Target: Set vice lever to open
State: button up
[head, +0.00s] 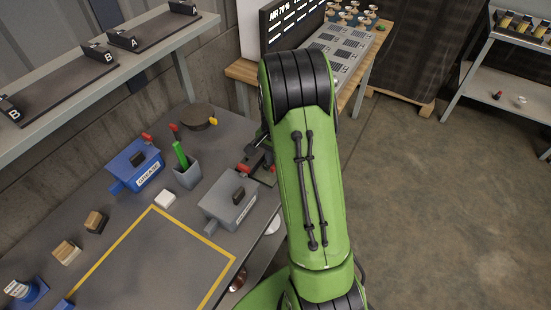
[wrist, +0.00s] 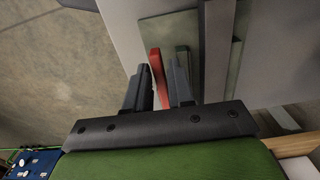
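In the wrist view the red lever (wrist: 158,75) stands between the two dark fingers of my gripper (wrist: 159,68). The fingers are apart, with a narrow gap on the left side of the lever; I cannot tell whether the right finger touches it. Grey-green metal parts, probably the vice (wrist: 183,58), show beside and behind the lever. In the head view a red part (head: 245,168) shows beside dark metal at the bench's right edge, next to my green arm. My arm hides much of that area, and I cannot clearly make out the gripper there.
A grey box (head: 218,210) with a dark handle stands left of my arm. A grey cup (head: 187,175) with a green-handled tool and a blue grease box (head: 125,160) are further left. A yellow-outlined area (head: 140,270) of the bench is clear. A shelf (head: 70,80) overhangs the back.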

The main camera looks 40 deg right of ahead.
jog(key=shift+o, duration=1.2)
notch_tip(320, 180, up, 16)
jog(key=p, duration=0.4)
jog(key=shift+f, duration=0.15)
